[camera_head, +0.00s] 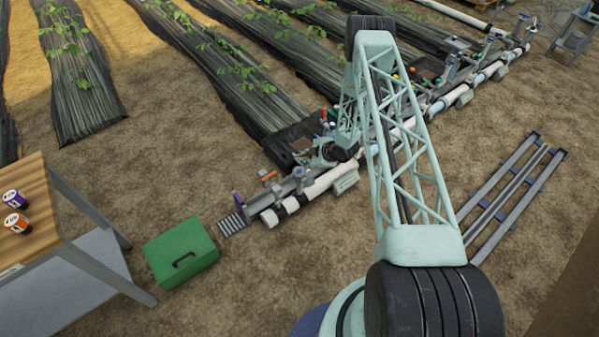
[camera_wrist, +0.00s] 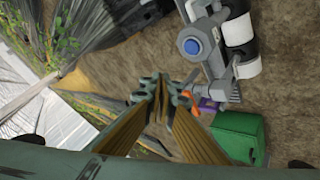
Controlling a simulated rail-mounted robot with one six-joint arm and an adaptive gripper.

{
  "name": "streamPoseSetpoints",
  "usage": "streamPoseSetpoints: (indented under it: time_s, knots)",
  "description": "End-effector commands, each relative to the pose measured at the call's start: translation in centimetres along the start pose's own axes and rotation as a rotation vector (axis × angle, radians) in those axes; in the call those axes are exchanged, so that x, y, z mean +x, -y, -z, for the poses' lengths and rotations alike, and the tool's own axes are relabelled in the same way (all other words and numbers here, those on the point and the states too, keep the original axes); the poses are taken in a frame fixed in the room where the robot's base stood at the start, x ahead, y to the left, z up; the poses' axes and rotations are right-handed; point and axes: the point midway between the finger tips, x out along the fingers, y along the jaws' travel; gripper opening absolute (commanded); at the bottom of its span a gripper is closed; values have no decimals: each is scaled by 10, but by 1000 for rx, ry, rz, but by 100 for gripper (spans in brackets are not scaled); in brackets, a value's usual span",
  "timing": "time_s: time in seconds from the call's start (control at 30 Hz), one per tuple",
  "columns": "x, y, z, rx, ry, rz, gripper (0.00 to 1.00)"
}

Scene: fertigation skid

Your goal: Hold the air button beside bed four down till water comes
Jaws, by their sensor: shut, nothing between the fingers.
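My gripper (camera_wrist: 162,88) shows in the wrist view with its fingers together and nothing between them. It points down over bare soil, apart from the pipework. A round blue button-like cap (camera_wrist: 191,46) on a grey fitting lies up and right of the fingertips. A small blue-topped fitting (camera_head: 298,172) shows near the close end of the pipe line in the head view. I cannot tell whether either is the air button beside bed four; no bed number is readable. My arm covers part of the pipe line in the head view.
White pipe (camera_head: 325,181) with valves runs along the bed ends. A green box (camera_head: 181,251) stands left of its near end; it also shows in the wrist view (camera_wrist: 238,137). A wooden-topped table (camera_head: 38,212) with two cans is at left. Metal rails (camera_head: 515,190) lie right.

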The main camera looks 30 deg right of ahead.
Motion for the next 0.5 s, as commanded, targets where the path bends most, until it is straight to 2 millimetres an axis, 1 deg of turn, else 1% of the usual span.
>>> streamPoseSetpoints:
  time_s: [0.5]
  knots:
    - [34, 24, -24, 0, 0, -1, 0]
